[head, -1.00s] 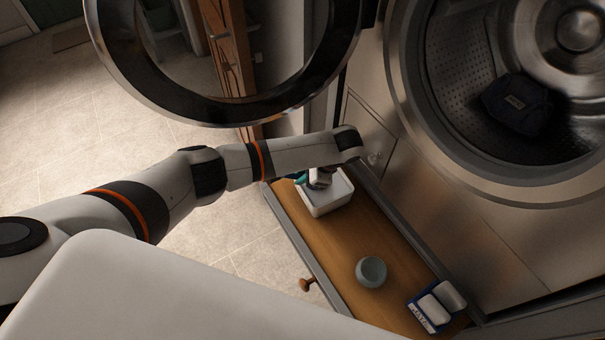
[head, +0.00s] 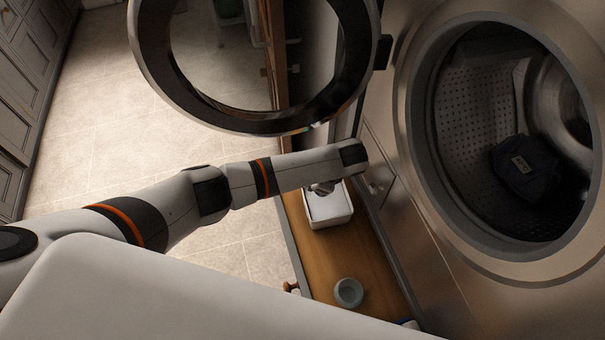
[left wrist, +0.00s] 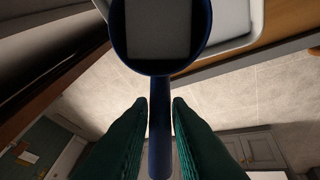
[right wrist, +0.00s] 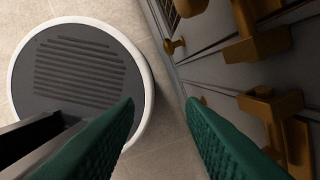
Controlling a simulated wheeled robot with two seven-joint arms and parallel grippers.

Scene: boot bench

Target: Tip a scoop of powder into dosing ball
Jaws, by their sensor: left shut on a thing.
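My left gripper (head: 322,188) is over the white tub (head: 331,221) at the far end of the wooden shelf. In the left wrist view its green fingers (left wrist: 160,103) are shut on the handle of a dark blue scoop (left wrist: 159,120). The scoop's round bowl is at the top, beside the tub's white rim (left wrist: 235,43); I cannot tell how much powder is in it. The grey-blue dosing ball (head: 348,292) sits on the shelf, nearer me than the tub, apart from it. My right gripper (right wrist: 160,105) is open and empty above the floor.
The washer drum (head: 475,110) is open at right, with a dark cloth (head: 527,166) inside. Its round door (head: 145,70) hangs open above my left arm. The shelf (head: 345,258) is bare between tub and ball. Brass knobs (right wrist: 175,46) show near my right gripper.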

